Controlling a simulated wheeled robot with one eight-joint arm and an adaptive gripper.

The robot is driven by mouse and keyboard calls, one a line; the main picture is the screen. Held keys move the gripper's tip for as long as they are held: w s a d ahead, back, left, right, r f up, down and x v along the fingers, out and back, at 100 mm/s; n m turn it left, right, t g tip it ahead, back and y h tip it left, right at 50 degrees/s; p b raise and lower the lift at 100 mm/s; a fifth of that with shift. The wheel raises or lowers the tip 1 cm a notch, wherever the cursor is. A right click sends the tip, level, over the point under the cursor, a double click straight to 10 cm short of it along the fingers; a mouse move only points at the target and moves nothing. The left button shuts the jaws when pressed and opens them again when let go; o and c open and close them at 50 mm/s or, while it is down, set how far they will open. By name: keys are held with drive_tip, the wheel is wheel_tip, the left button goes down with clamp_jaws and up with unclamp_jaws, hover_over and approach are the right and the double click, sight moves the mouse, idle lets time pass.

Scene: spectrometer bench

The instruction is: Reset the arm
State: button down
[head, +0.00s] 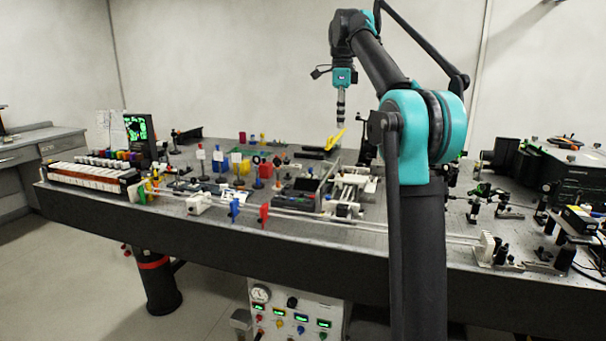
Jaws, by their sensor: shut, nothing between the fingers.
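My arm rises in the right half of the head view, with teal and dark links. Its wrist points down over the bench. My gripper (340,118) hangs at its end, small and narrow in the picture, shut and empty. A slanted yellow piece (335,139) shows just below it; whether the two touch cannot be told. The optical bench (310,232) spreads below, with the gripper above its middle back part.
A white-and-dark rack (92,176) and a monitor (139,127) stand at the left. Small coloured optic mounts (264,213) and a long rail crowd the bench. A large black instrument (555,170) is at the right. The air around the wrist looks clear.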

drive_tip(key=s+d+f+n+t, duration=0.1)
drive_tip(key=s+d+f+n, duration=0.1)
drive_tip(key=s+f+n, duration=0.65)
drive_tip(key=s+d+f+n+t, duration=0.15)
drive_tip(key=s+f, duration=0.35)
drive_tip(key=f, duration=0.9)
drive_tip(key=s+d+f+n+t, duration=0.1)
drive_tip(key=s+d+f+n, duration=0.35)
drive_tip(key=f, duration=0.65)
drive_tip(key=s+f+n, duration=0.5)
drive_tip(key=s+f, duration=0.7)
drive_tip(key=s, duration=0.3)
drive_tip(key=shift+s+a+f+n, duration=0.25)
drive_tip(key=shift+s+n, duration=0.1)
drive_tip(key=c, duration=2.3)
unclamp_jaws()
drive_tip(key=shift+t, duration=0.25)
